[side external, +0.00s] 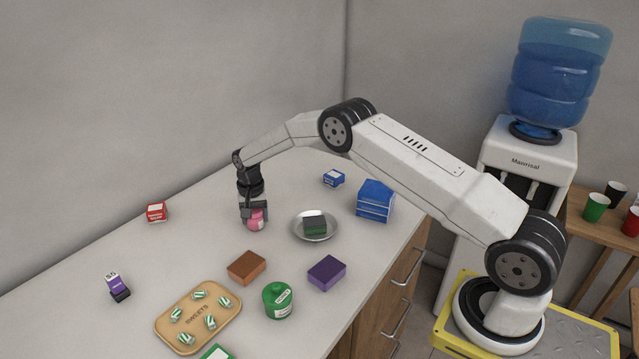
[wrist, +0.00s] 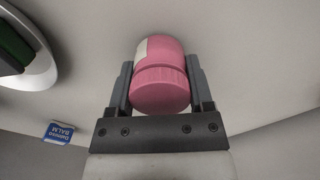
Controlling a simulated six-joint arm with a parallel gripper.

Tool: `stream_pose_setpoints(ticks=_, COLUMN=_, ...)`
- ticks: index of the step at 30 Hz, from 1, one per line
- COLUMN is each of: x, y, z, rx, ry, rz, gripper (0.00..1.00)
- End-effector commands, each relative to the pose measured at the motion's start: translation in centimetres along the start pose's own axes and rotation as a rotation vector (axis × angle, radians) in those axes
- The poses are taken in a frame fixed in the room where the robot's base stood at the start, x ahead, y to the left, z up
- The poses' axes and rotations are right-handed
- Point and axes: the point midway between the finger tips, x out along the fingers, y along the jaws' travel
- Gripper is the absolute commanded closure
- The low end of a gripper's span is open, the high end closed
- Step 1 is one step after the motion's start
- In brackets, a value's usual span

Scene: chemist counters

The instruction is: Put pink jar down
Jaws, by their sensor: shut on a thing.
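The pink jar (side external: 256,221) is between the fingers of my gripper (side external: 254,212) over the back middle of the white counter. In the wrist view the pink jar (wrist: 160,82) shows its ribbed lid and part of a pale label. My gripper (wrist: 160,88) is shut on it, with one grey finger on each side. The jar is at or very near the counter top; I cannot tell whether its base touches.
A metal dish (side external: 333,233) with a dark green block stands right of the jar. A brown block (side external: 247,267), purple block (side external: 327,273), green jar (side external: 278,300) and sweets tray (side external: 165,338) lie nearer. A red box (side external: 157,212) is left. Counter around the jar is clear.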

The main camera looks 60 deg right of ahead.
Motion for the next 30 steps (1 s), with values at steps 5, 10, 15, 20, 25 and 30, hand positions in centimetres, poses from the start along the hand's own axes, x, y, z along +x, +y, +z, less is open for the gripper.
stream_pose_setpoints(ticks=5, x=0.0, y=0.0, z=0.0, rx=0.000, ry=0.000, rz=0.000, gripper=0.91)
stream_pose_setpoints(ticks=10, x=0.3, y=0.0, z=0.0, rx=0.000, ry=0.000, rz=0.000, gripper=0.24)
stream_pose_setpoints(ticks=15, x=0.3, y=0.0, z=0.0, rx=0.000, ry=0.000, rz=0.000, gripper=0.00)
stream_pose_setpoints(ticks=20, x=0.2, y=0.0, z=0.0, rx=0.000, ry=0.000, rz=0.000, gripper=0.00)
stream_pose_setpoints(ticks=25, x=-0.2, y=0.0, z=0.0, rx=0.000, ry=0.001, rz=0.000, gripper=0.00)
stream_pose_setpoints(ticks=30, x=-1.8, y=0.0, z=-0.1, rx=0.000, ry=0.001, rz=-0.001, gripper=0.00)
